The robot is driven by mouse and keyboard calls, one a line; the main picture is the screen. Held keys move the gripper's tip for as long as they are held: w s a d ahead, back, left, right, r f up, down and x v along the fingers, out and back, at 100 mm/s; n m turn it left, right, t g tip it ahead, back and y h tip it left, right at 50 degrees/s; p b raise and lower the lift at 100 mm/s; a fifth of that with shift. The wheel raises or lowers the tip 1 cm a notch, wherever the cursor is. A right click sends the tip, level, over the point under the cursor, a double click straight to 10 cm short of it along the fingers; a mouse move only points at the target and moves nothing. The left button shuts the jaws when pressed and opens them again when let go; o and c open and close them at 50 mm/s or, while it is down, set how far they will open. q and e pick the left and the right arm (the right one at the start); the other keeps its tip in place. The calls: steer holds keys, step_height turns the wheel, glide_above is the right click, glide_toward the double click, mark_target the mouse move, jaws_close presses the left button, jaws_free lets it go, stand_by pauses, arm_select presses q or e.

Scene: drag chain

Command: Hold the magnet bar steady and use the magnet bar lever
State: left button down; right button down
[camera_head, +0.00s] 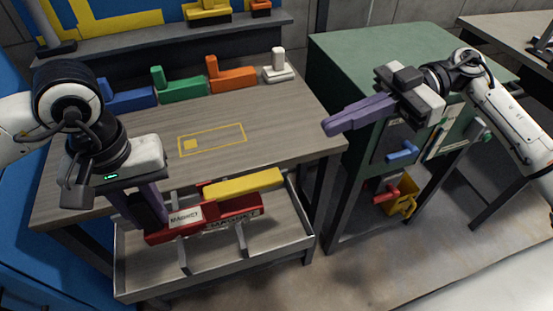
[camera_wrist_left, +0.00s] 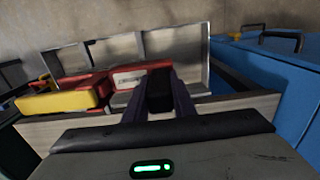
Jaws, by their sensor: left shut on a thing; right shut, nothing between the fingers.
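The red magnet bar (camera_head: 220,211), with white MAGNET labels, lies across metal supports above a grey tray at the front of the wooden table. It also shows in the left wrist view (camera_wrist_left: 95,85). Its yellow lever (camera_head: 245,183) lies along its far side, and also shows in the left wrist view (camera_wrist_left: 58,102). My left gripper (camera_head: 152,212) reaches down to the bar's left end and is shut on it; a black part (camera_wrist_left: 160,92) shows between its fingers. My right gripper (camera_head: 332,128) is shut and empty, up and right of the bar, near the green cabinet.
Blue (camera_head: 127,97), green (camera_head: 182,87), orange (camera_head: 232,76) and white (camera_head: 278,68) blocks stand along the table's back. A yellow outline (camera_head: 212,138) marks the bare tabletop. The grey tray (camera_head: 215,275) has raised walls. The green cabinet (camera_head: 375,45) stands at the right.

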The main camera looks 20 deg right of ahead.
steer(key=a+f, duration=0.6)
steer(key=a, duration=0.3)
steer(key=shift+a+f, duration=0.25)
steer(key=shift+a, duration=0.1)
